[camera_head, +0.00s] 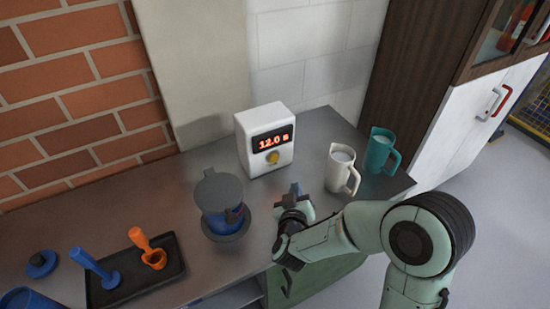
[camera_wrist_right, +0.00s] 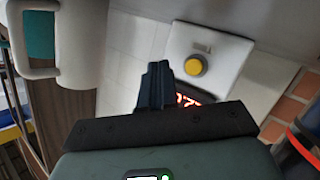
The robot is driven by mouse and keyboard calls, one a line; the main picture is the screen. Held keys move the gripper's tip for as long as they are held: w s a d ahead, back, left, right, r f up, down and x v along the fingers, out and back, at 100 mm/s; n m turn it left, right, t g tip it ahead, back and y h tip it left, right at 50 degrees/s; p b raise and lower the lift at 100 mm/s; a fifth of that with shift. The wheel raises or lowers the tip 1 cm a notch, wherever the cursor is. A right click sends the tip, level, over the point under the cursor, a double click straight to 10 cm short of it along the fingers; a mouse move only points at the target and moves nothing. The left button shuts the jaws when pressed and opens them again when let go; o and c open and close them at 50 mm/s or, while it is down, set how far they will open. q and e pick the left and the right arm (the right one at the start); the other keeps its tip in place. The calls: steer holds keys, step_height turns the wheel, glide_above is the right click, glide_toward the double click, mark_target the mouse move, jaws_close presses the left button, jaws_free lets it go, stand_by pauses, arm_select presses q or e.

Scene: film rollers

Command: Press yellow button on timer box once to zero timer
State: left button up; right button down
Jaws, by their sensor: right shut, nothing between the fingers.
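The white timer box (camera_head: 265,140) stands on the counter against the wall. Its red display reads 12.0 s. The yellow button (camera_head: 273,157) sits below the display on its front face; it also shows in the right wrist view (camera_wrist_right: 194,66). My right gripper (camera_head: 295,188) is shut and empty, in front of the box and apart from the button in the head view. In the right wrist view its closed fingers (camera_wrist_right: 156,68) are just left of the button and cover part of the display. My left gripper is not in view.
A white pitcher (camera_head: 340,170) and a teal pitcher (camera_head: 380,152) stand right of the box. A blue and grey vessel (camera_head: 221,200) stands to the left. A black tray (camera_head: 133,270) holds blue and orange tools. The counter directly before the box is clear.

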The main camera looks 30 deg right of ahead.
mark_target(274, 159)
steer(key=shift+w, duration=0.1)
steer(key=shift+w+d+p, duration=0.15)
steer(key=shift+w, duration=1.3)
steer(key=shift+w+d+p, duration=0.1)
steer(key=shift+w+d, duration=0.1)
steer(key=shift+w, duration=1.2)
steer(key=shift+w+d+p, duration=0.15)
steer(key=shift+w, duration=1.3)
steer(key=shift+w, duration=0.1)
steer(key=shift+w, duration=0.35)
steer(key=shift+w+d+p, duration=0.1)
steer(key=shift+w+p, duration=0.35)
steer(key=shift+s, duration=0.9)
steer(key=shift+s, duration=0.1)
